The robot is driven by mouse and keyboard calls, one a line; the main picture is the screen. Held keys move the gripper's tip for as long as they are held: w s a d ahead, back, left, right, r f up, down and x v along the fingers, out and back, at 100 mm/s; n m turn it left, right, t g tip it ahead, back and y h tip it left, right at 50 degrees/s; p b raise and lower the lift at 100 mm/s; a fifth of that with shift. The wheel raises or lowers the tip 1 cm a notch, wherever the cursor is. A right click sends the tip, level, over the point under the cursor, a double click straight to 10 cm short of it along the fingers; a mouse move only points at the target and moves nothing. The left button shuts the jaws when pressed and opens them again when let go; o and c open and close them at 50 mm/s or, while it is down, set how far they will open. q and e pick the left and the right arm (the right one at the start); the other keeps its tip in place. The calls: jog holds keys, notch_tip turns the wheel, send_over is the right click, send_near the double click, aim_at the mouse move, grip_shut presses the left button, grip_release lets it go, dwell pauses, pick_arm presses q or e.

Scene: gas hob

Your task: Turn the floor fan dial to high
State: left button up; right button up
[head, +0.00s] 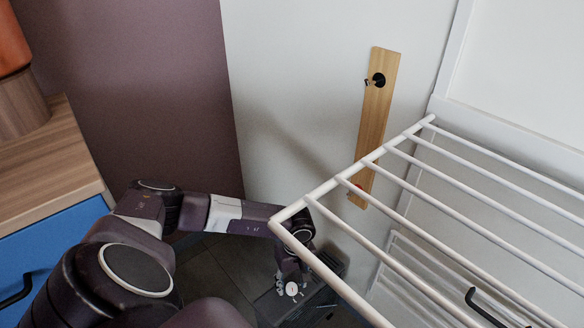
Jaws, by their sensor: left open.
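My left arm reaches in from the left and bends down behind the front corner of a white drying rack. My left gripper (291,281) is small in the head view, open and pointing down. Just at its fingertips is a small pale round piece (292,289) that looks like the fan dial; I cannot tell whether the fingers touch it or where it is set. Below lies a dark grey boxy body (271,309), probably the floor fan, partly hidden by my gripper and the rack. My right gripper is not in view.
The white drying rack (453,206) fills the right, its bars crossing close to my left wrist. A wooden board (377,115) with a black knob hangs on the wall. A blue-fronted cabinet (50,240) with a wooden top stands left. Some dark tiled floor (215,270) is clear.

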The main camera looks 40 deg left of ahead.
aim_at(294, 287)
pick_arm(q)
notch_tip(294, 287, up, 7)
jog(key=shift+w+d+f, duration=0.1)
jog(key=shift+w, duration=0.05)
jog(key=shift+d, duration=0.1)
dwell(0.5)
